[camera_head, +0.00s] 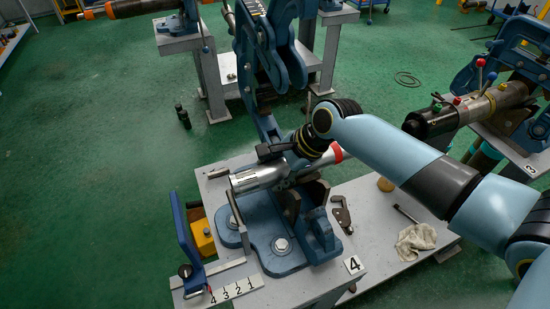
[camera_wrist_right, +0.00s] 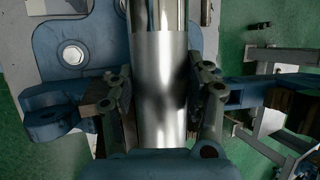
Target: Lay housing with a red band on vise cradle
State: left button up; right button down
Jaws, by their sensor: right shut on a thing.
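My right gripper (camera_head: 286,170) reaches down from above and is shut on the housing's middle. In the right wrist view the fingers (camera_wrist_right: 160,108) stand on both sides of the shiny housing (camera_wrist_right: 160,65). The red band is outside that view. My left gripper is not in view.
The grey bench (camera_head: 375,215) also carries a pipe wrench (camera_head: 341,214), a white rag (camera_head: 416,240) and a number strip (camera_head: 237,290). Another vise with a dark pipe (camera_head: 470,110) stands at the right.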

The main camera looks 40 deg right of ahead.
jog(key=shift+f, duration=0.25)
jog(key=c, duration=0.7)
grip_release()
jog(key=shift+o, duration=1.2)
jog(key=shift+f, duration=0.1)
